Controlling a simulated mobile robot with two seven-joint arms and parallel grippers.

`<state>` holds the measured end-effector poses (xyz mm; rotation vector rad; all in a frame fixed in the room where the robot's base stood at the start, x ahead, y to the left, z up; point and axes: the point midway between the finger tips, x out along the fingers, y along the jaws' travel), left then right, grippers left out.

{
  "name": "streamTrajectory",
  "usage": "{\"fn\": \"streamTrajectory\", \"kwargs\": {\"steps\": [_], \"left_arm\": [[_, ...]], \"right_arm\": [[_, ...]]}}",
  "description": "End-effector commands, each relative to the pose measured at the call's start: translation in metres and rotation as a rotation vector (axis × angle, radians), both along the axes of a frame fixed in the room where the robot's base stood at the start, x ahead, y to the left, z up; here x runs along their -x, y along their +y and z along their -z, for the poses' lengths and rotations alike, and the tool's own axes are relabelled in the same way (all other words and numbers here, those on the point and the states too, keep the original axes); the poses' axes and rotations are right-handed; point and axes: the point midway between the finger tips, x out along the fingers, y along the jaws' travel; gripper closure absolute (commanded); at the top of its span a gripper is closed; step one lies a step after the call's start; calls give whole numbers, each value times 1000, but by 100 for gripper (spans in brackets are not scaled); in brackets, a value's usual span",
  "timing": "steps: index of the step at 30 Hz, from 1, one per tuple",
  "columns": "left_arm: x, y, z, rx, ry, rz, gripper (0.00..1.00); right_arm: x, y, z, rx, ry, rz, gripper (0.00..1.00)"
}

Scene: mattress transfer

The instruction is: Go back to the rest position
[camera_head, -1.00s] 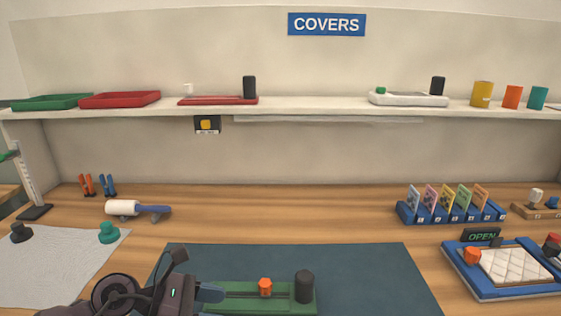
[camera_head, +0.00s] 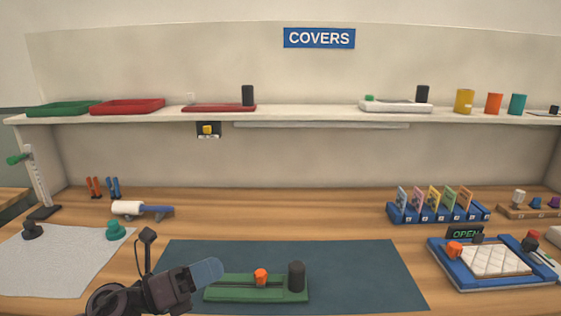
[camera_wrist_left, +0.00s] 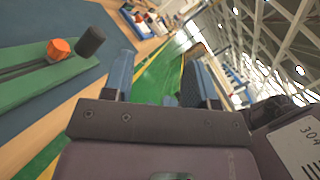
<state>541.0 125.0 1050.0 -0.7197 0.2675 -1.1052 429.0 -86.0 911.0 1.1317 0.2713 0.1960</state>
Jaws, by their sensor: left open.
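My left gripper (camera_head: 207,274) comes in from the lower left in the head view, with its blue fingertips just left of the green board. In the left wrist view its two fingers (camera_wrist_left: 160,85) stand apart with nothing visible between them. The green board (camera_head: 225,293) lies on the dark mat, with an orange knob (camera_head: 261,277) and a black cylinder (camera_head: 297,277) on it. The board also shows at the left of the left wrist view (camera_wrist_left: 70,75), beside the gripper and apart from its fingers. My right gripper does not show.
A dark mat (camera_head: 370,275) covers the front middle. A blue tray with a quilted white pad (camera_head: 492,260) is at right, near a card rack (camera_head: 440,213). A white roller (camera_head: 128,208) and grey cloth (camera_head: 65,265) lie at left. A shelf (camera_head: 300,115) spans the back.

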Motion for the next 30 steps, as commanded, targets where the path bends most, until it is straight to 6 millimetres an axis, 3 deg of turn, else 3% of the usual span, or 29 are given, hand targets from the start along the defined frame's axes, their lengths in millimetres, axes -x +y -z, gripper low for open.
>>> {"fn": "streamTrajectory", "kwargs": {"steps": [5, 8, 11, 14, 17, 21, 24, 30], "left_arm": [[-14, 26, -1, 402, 324, -135, 47], [-19, 49, 17, 645, 541, -226, 47], [-18, 74, 51, 896, 775, -329, 47], [-5, 97, 97, 1143, 1010, -443, 47], [20, 115, 150, 1368, 1228, -560, 47], [68, 130, 215, 1616, 1459, -713, 47], [108, 136, 252, 1745, 1563, -800, 47], [179, 144, 297, 1885, 1628, -944, 47]], "right_arm": [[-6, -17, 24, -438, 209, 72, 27], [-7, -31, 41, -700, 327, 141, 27], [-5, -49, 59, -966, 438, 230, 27], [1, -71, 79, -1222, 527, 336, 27], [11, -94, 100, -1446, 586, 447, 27], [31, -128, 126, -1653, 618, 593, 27], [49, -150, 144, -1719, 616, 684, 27], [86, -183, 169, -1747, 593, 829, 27]]}}
